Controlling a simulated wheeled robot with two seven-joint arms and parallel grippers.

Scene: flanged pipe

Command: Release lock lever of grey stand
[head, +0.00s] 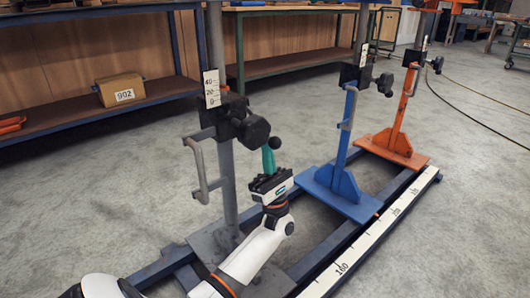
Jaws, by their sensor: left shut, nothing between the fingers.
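The grey stand (224,168) rises from a grey base plate on the left of the rail frame. A black clamp block (235,106) sits on its post, with a dark round knob (254,130) at its right. The lock lever (275,143) shows as a short dark arm with a ball end, right beside the knob. My left gripper (268,150) reaches up from below with teal fingers. It is shut and empty, its tips at the lever's ball end; whether they touch cannot be told. My right gripper is not in view.
A grey handle (203,173) sticks out left of the grey post. A blue stand (343,150) and an orange stand (400,115) stand further back on the rails. A white scale (372,238) runs along the right rail. Shelves with a cardboard box (121,89) line the back.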

